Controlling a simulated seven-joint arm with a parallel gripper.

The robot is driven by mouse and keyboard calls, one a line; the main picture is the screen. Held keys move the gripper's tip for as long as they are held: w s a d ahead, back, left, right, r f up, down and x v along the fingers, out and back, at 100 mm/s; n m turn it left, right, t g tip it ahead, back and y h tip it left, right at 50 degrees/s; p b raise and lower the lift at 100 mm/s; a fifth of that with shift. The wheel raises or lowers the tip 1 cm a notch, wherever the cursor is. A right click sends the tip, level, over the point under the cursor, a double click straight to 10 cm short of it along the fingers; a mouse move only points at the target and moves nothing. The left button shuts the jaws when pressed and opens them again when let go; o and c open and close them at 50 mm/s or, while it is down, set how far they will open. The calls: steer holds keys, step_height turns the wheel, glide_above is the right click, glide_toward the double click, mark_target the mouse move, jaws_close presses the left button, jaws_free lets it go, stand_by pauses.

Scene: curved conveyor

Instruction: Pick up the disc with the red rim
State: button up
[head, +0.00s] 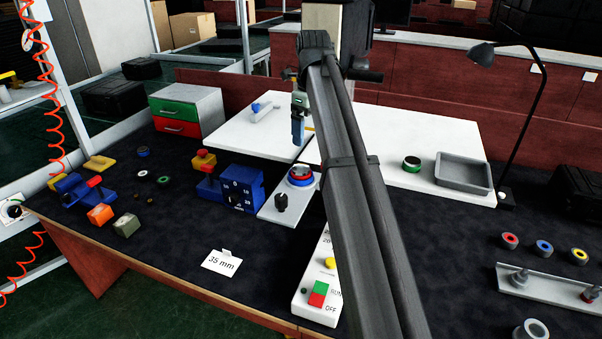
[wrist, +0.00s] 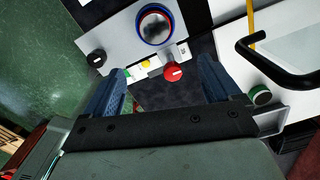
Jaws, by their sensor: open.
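A round piece (head: 301,176) with a red ring inside a blue ring sits on a light grey plate (head: 268,212) in the head view. In the wrist view the same round piece (wrist: 155,25) shows a dark, shiny centre, at the top of the picture. A separate small disc with a red rim (head: 510,240) lies on the dark mat at the right of the head view. My gripper (head: 298,130) is open and empty above the bench, apart from both. In the wrist view its blue fingers (wrist: 160,88) stand wide apart, with a red knob (wrist: 172,71) showing between them.
Discs with blue (head: 544,247) and yellow (head: 579,256) rims lie beside the small red one. A green-rimmed piece (head: 412,164) and a grey tray (head: 463,172) stand on the white board. A dark blue box (head: 241,188) stands left of the plate. My arm hides the middle.

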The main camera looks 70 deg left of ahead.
steer(key=s+a+r, duration=0.1)
steer(key=a+r, duration=0.1)
glide_above(301, 168)
steer(key=shift+h, duration=0.3)
steer(key=f, duration=0.9)
steer(key=shift+a, duration=0.25)
steer(key=shift+d+f, duration=0.15)
steer(key=shift+f, duration=1.1)
steer(key=shift+d+f, duration=0.15)
steer(key=shift+f, duration=1.05)
steer(key=shift+c, duration=0.3)
steer(key=c, duration=1.1)
steer(key=shift+r, duration=0.15)
steer(key=shift+c, duration=0.2)
